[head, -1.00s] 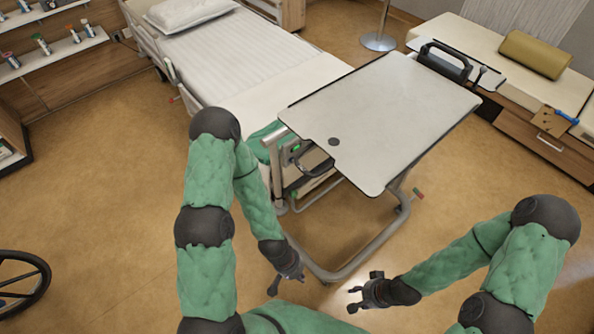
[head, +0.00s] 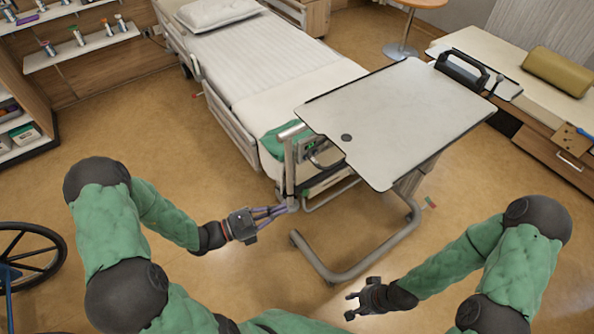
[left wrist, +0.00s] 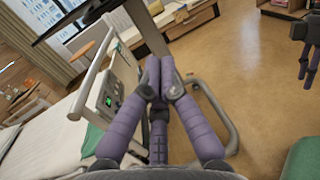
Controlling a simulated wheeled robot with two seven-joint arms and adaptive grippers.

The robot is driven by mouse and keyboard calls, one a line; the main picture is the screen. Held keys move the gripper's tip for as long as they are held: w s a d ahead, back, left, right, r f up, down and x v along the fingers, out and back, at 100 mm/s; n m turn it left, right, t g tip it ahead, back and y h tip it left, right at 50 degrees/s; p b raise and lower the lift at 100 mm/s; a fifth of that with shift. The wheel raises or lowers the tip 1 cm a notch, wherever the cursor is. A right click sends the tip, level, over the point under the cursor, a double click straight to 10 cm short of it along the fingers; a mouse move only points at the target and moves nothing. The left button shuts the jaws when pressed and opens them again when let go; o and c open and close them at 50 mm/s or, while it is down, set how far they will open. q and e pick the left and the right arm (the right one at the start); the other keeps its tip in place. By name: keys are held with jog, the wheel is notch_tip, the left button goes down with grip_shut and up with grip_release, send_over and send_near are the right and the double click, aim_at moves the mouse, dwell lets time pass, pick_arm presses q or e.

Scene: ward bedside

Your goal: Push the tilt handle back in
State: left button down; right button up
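A dark curved handle (head: 328,163) shows beside a panel with a green light (head: 311,146), under the near left corner of the overbed table (head: 400,105). I cannot tell surely whether this is the tilt handle, or how far it sticks out. My left gripper (head: 287,209) is below and left of the panel, apart from it. Its purple fingers come together at the tips in the left wrist view (left wrist: 162,68), with nothing visible between them. The panel (left wrist: 108,98) is left of them there. My right gripper (head: 350,306) is empty, fingers spread, low in front of the table base.
The bed (head: 265,80) stands behind the panel, with a pale post (head: 290,165) at its near end. The table's floor frame (head: 355,268) lies between my grippers. A wheelchair wheel (head: 30,255) is at the left.

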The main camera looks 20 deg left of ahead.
aim_at(311, 160)
pick_arm(q)
jog(key=w+a+r+n+t+y, duration=0.1)
jog(key=a+r+n+t+y, duration=0.15)
jog(key=a+t, duration=0.2)
jog(key=b+x, duration=0.3)
jog(key=x, duration=1.1)
jog(key=shift+r+h+b, duration=0.35)
jog(key=shift+g, duration=0.25)
jog(key=shift+p+x, duration=0.4)
jog(key=shift+x, duration=1.05)
jog(key=shift+f, duration=0.15)
